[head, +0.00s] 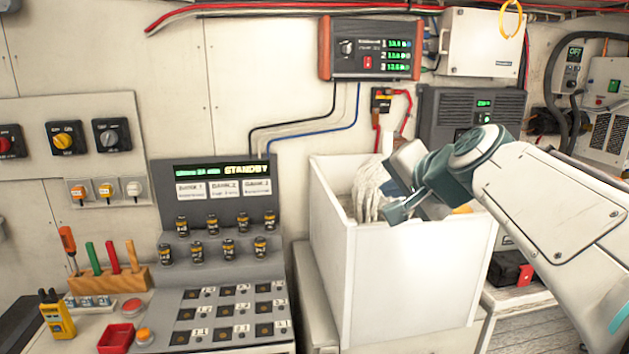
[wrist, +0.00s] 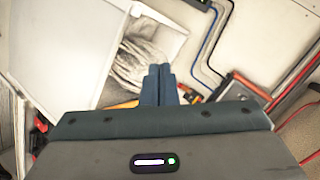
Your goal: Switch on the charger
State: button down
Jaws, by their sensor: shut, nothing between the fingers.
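A dark wall unit with orange end cheeks (head: 370,49) is at the upper middle of the head view. It has a knob, a red switch (head: 368,62) and three lines of lit green readings; its lettering is too small to read. A dark grey ribbed unit with a small green display (head: 470,112) hangs lower right, partly behind my arm. I cannot tell which is the charger. My gripper (wrist: 158,70) is shut and empty. In the head view it hangs over the white bin, apart from both units, with its fingertips hard to make out.
The open white bin (head: 408,285) holds white gloves or rope (head: 368,190). A console reading STANDBY (head: 216,190) stands left of it, with jars and a panel of sockets. Rotary switches (head: 66,139) are on the left wall. Black and blue cables run below the orange-cheeked unit.

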jog(key=s+d+f+n+g+h, duration=0.1)
jog(key=s+f+n+g, duration=0.3)
jog(key=s+f, duration=0.6)
jog(key=s+d+f+n+g+h, duration=0.1)
jog(key=s+f+n+g, duration=0.3)
jog(key=s+f, duration=0.6)
notch_tip(320, 180, down, 6)
jog(key=shift+s+f+n+g+h, duration=0.1)
jog(key=shift+s+n+g+h, duration=0.15)
jog(key=shift+h, duration=0.65)
